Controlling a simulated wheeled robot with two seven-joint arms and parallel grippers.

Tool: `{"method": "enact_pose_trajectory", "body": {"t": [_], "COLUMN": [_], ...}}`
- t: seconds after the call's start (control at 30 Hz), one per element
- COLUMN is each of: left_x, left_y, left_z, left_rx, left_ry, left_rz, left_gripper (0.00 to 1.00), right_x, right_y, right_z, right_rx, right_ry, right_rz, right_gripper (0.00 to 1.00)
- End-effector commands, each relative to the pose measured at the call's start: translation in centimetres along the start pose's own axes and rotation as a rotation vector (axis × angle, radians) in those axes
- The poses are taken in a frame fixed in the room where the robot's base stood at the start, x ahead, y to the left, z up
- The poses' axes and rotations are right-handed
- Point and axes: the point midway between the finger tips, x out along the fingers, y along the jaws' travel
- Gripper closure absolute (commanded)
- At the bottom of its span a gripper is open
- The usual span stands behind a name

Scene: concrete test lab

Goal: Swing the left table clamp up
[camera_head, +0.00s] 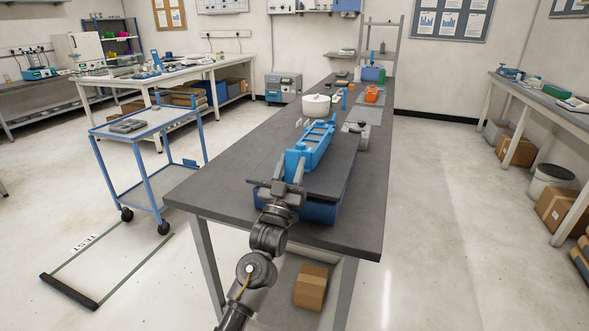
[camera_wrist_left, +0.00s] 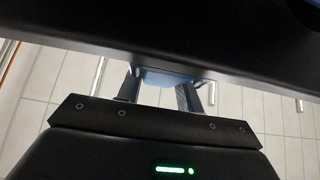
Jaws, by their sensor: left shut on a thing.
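A long blue frame-like fixture (camera_head: 313,143) lies on a dark plate on the grey workbench. My left gripper (camera_head: 289,170) reaches its near end, and its fingers are shut on a blue part there, which looks like the left table clamp (camera_head: 293,157). In the left wrist view, the fingers (camera_wrist_left: 160,93) stand on both sides of a small blue piece (camera_wrist_left: 160,77) below a dark slab edge. The fingers and the slab hide most of the clamp, so I cannot tell its exact angle. My right gripper is not in view.
The grey workbench (camera_head: 222,185) runs away from me, with a blue block (camera_head: 319,211) under the dark plate. A white round pot (camera_head: 316,105) and a grey device (camera_head: 356,134) stand beyond. A blue trolley (camera_head: 155,125) is at the left. Bare floor lies right of the bench.

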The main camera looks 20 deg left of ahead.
Motion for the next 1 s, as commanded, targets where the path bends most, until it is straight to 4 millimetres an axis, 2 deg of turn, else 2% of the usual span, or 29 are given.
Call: {"method": "enact_pose_trajectory", "body": {"t": [0.53,0.57,0.7,0.73,1.0], "left_x": [0.01,0.01,-0.01,-0.01,-0.15], "left_y": [-0.22,-0.22,-0.22,-0.21,-0.19], "left_z": [-0.15,-0.14,-0.11,-0.11,-0.02], "left_rx": [0.002,0.002,0.002,0.002,0.002], "left_ry": [0.006,0.006,0.006,0.006,0.004], "left_rz": [-0.003,-0.003,-0.003,-0.003,-0.002], "left_gripper": [1.0,0.62,0.44,0.42,0.42], "right_x": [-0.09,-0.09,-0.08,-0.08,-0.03], "right_y": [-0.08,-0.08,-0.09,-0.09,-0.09], "right_z": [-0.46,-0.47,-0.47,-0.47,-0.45], "right_rx": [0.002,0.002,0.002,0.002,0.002], "right_ry": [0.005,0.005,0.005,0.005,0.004], "right_rz": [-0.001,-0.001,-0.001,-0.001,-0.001], "right_gripper": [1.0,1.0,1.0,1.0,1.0]}}
